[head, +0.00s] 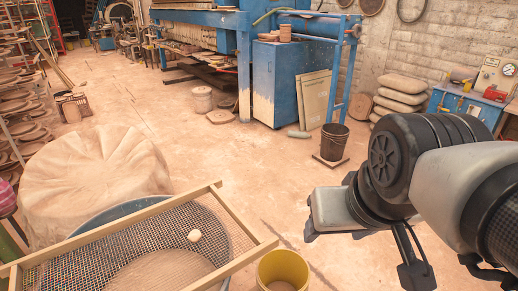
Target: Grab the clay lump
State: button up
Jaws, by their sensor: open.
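The clay lump (194,236) is a small, pale, rounded piece. It rests on the wire mesh of a wood-framed sieve (236,262) in the lower left of the head view. The sieve lies across a round grey tub (120,208). My gripper (334,236) is at the right of centre, pointing down, open and with nothing seen in it. It is well to the right of the lump and apart from it. Its fingers are small and partly hidden by the hand.
A yellow bucket (283,270) stands just right of the sieve, between it and my arm. A cloth-covered round mound (90,180) is behind the tub. A dark bucket (334,141) stands farther back. The floor in the middle is mostly clear.

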aim_at(195, 235)
jog(key=k+j+u, duration=0.15)
jog(key=j+u, duration=0.15)
jog(key=k+j+u, duration=0.1)
jog(key=j+u, duration=0.2)
jog(key=l+u, duration=0.25)
jog(key=l, duration=0.3)
jog(key=l+u, duration=0.25)
jog(key=l, duration=0.25)
